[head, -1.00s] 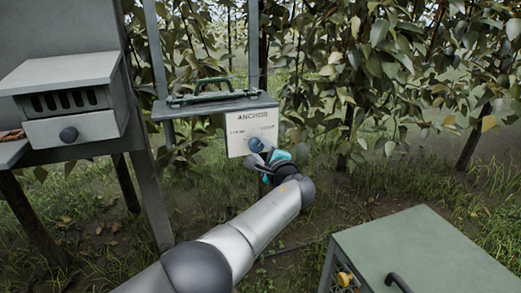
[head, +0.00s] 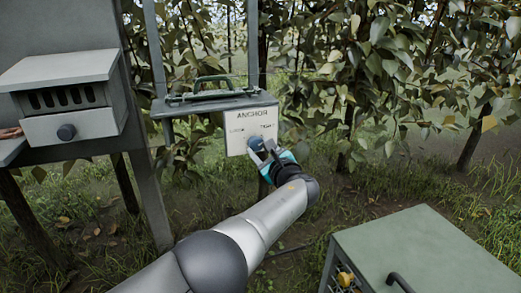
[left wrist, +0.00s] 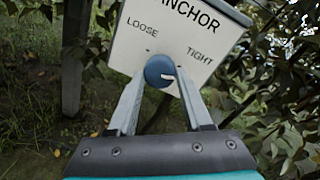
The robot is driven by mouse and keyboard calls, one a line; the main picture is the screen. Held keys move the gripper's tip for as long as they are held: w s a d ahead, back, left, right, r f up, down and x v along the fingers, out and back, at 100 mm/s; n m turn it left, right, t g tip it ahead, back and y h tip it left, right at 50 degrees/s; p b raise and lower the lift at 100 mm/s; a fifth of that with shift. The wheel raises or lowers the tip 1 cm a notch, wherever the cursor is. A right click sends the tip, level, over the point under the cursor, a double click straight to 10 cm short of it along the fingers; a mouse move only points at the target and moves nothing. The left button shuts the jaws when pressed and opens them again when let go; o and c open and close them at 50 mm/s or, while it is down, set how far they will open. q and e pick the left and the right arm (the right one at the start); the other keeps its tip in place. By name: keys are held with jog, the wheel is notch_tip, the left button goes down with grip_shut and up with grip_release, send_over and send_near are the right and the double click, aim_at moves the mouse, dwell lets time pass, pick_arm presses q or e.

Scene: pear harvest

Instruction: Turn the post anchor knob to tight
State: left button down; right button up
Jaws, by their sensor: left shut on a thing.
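The post anchor knob (head: 256,143) is a round blue knob on the front of a pale anchor box (head: 233,146) with LOOSE on the left and TIGHT on the right. In the left wrist view the knob (left wrist: 158,68) shows a short white mark on its right side, below the word TIGHT. My left gripper (head: 262,150) is at the box front, its two grey fingers (left wrist: 158,82) shut on the knob from both sides. The finger contact is partly hidden in the head view. My right gripper is not in view.
A green handle (head: 212,86) lies on the shelf above the box. A grey cabinet with a knobbed drawer (head: 75,129) stands at left. A green-topped case (head: 420,255) is at lower right. Leafy trees stand behind; grass lies between.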

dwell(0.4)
pick_arm(q)
jog(key=shift+c, duration=1.6)
grip_release()
